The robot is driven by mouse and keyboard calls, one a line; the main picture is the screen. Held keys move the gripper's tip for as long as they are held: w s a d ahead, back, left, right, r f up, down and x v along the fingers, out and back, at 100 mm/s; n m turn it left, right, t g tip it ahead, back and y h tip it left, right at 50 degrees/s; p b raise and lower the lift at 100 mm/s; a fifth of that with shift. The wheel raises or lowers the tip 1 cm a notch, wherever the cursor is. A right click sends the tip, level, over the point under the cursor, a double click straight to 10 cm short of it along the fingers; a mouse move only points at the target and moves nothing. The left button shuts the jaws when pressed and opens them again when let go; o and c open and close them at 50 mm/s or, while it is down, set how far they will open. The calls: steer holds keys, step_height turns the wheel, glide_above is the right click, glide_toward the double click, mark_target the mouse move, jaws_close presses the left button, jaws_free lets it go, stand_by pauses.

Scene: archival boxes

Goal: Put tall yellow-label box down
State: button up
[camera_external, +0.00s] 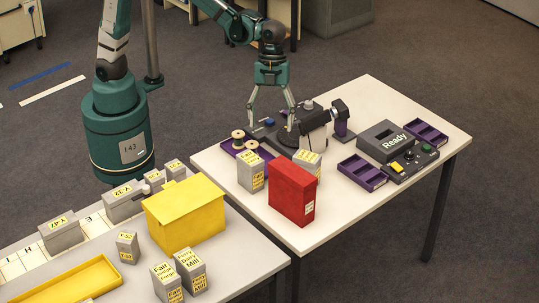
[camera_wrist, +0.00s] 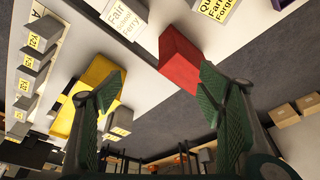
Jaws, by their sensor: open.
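Two tall grey boxes with yellow labels stand upright on the right table: one (camera_external: 250,174) left of the red box and one (camera_external: 313,158) behind it. Two similar tall boxes, a left one (camera_external: 164,284) and a right one (camera_external: 190,272), stand on the near-left table. I cannot tell which one the task means. My gripper (camera_external: 270,106) is open and empty, pointing down above the back of the right table, apart from the boxes. In the wrist view its spread fingers (camera_wrist: 157,98) have nothing between them; two labelled boxes (camera_wrist: 124,20) (camera_wrist: 214,10) show at the top.
A red box (camera_external: 291,192) stands near the right table's front. A purple tray with spools (camera_external: 247,148), a dark device (camera_external: 313,130) and a "Ready" console (camera_external: 388,142) occupy its back and right. A yellow box (camera_external: 185,215) and open yellow tray (camera_external: 68,284) are on the left table.

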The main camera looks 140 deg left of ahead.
steer(key=s+d+r+n+t+y, duration=0.1)
steer(key=s+d+r+n, duration=0.3)
steer(key=s+d, duration=0.55)
steer(key=s+d+r+n+t+y, duration=0.1)
steer(key=s+d+r+n+t, duration=0.3)
steer(key=s+d, duration=0.6)
steer(key=s+d+n, duration=0.1)
steer(key=s+d, duration=0.5)
steer(key=s, duration=0.1)
steer(key=shift+s+f+n, duration=0.25)
steer(key=shift+f+n, duration=0.05)
steer(key=shift+f, duration=0.05)
steer(key=shift+f, duration=0.15)
